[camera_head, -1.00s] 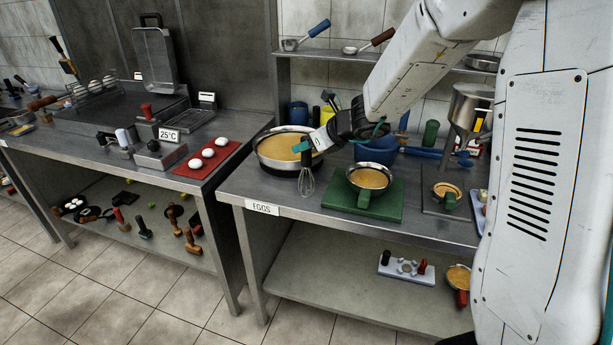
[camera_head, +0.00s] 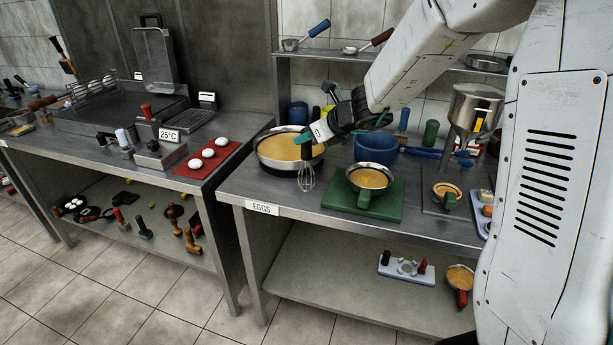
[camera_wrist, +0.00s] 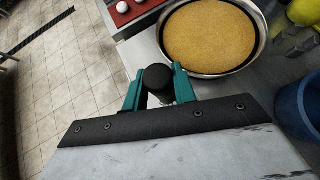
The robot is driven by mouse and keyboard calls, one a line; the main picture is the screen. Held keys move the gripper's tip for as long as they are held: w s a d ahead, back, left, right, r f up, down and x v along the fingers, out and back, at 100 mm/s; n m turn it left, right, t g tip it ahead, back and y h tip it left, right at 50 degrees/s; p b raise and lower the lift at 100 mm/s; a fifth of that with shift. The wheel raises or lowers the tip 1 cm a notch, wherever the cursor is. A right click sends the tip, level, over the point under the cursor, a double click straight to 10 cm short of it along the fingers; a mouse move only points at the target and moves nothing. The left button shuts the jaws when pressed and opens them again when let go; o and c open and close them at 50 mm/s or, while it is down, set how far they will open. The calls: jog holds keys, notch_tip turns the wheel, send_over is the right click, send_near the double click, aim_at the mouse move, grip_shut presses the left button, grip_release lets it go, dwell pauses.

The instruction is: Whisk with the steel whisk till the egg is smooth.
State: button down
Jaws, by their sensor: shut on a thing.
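My gripper (camera_head: 309,140) is shut on the dark handle of the steel whisk (camera_head: 306,178). The whisk hangs upright with its wire loops down, in front of the large steel bowl of yellow egg (camera_head: 288,146). In the wrist view the round black handle end (camera_wrist: 157,78) sits between the teal fingers (camera_wrist: 155,92), beside the large bowl (camera_wrist: 211,36). The wires are hidden there. A smaller steel bowl of egg (camera_head: 371,178) stands on a green board (camera_head: 340,199) to the right. I cannot tell whether the whisk touches the counter.
A blue bowl (camera_head: 376,147) stands behind the green board. A steel funnel on a stand (camera_head: 473,105) and a small pan (camera_head: 447,190) are at the right. White eggs lie on a red mat (camera_head: 190,171) at left. The counter's front edge bears an EGGS label (camera_head: 262,208).

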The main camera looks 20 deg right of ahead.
jog(key=shift+r, duration=1.95)
